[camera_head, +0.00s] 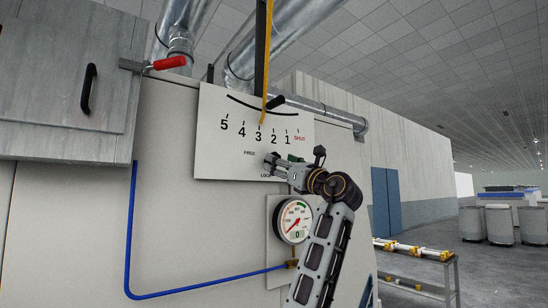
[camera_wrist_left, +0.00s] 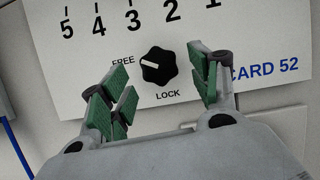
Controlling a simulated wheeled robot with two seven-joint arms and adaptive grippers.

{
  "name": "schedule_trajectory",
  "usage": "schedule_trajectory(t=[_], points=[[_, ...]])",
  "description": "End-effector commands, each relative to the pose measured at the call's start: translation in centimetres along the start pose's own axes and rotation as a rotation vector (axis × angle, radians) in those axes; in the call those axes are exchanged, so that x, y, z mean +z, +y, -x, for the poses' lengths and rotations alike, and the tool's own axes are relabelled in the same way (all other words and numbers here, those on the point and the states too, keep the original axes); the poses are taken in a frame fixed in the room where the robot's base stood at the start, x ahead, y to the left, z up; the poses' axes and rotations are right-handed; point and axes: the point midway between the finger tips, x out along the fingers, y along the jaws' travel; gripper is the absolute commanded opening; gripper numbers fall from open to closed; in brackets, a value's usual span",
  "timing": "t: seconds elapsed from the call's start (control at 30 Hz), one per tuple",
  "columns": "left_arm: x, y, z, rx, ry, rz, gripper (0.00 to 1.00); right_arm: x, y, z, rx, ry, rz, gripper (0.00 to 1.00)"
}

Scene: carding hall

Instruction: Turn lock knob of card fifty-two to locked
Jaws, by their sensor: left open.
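The lock knob (camera_wrist_left: 159,65) is black and lobed, on a white plate (camera_wrist_left: 260,35) marked CARD 52 in the left wrist view. Its white pointer line aims left toward the word FREE; the word LOCK is printed below it. My left gripper (camera_head: 274,162) is in front of the plate (camera_head: 215,140) in the head view and hides the knob there. In the left wrist view its green-padded fingers are spread open, one to each side of the knob, with visible gaps. I cannot tell how deep the fingertips are. My right gripper is not in view.
Above the knob is a 5-to-1 scale with a yellow lever (camera_head: 265,80) hanging over it. A pressure gauge (camera_head: 293,222) sits below the plate and a blue pipe (camera_head: 128,230) runs at left. A red-handled latch (camera_head: 170,63) is at upper left.

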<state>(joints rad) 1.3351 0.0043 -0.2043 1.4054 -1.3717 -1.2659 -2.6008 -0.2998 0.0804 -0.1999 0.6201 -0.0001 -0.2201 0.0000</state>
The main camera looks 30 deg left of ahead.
Motion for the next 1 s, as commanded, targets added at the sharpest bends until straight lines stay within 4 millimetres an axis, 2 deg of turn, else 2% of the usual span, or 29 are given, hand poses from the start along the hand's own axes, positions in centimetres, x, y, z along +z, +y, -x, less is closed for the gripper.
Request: schedule_trajectory(t=[0.1,0.33,0.8,1.0], points=[[0.1,0.0,-1.7,0.001,0.002,-0.001,0.62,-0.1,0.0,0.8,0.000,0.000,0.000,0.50],[0.1,0.0,-3.7,0.001,0.001,-0.001,0.62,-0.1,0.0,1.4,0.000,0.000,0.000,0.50],[0.0,0.0,-4.3,0.000,0.001,0.000,0.62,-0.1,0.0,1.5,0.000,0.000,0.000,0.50],[0.0,0.0,-4.3,0.000,0.001,0.000,0.36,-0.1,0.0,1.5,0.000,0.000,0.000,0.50]])
